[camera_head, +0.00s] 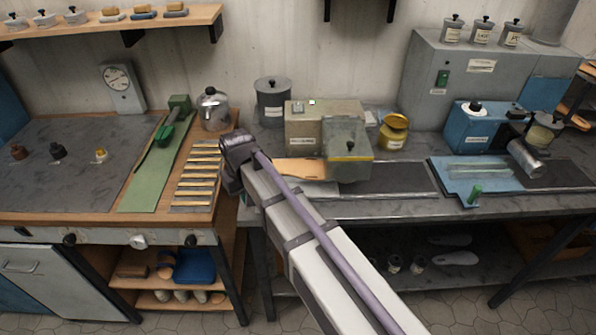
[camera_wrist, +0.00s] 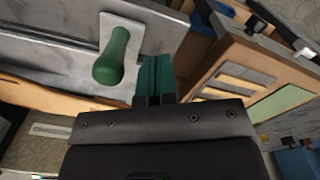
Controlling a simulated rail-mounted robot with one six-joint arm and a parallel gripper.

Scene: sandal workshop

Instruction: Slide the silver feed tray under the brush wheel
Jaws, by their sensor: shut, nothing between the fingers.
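A tan flat piece (camera_head: 295,168) lies by the tray and reaches toward the machine's hood (camera_head: 348,165). The brush wheel is not visible. My gripper (camera_wrist: 154,72) is shut and empty, its fingertips beside the green handle, apart from it in the picture. In the head view my arm hides the fingertips.
The beige machine (camera_head: 305,132) stands behind the tray. To the right are a yellow jar (camera_head: 393,132) and a blue tray (camera_head: 490,172) with its own green handle. At left, a wooden bench holds a slatted rack (camera_head: 197,178) and a green strip (camera_head: 150,182).

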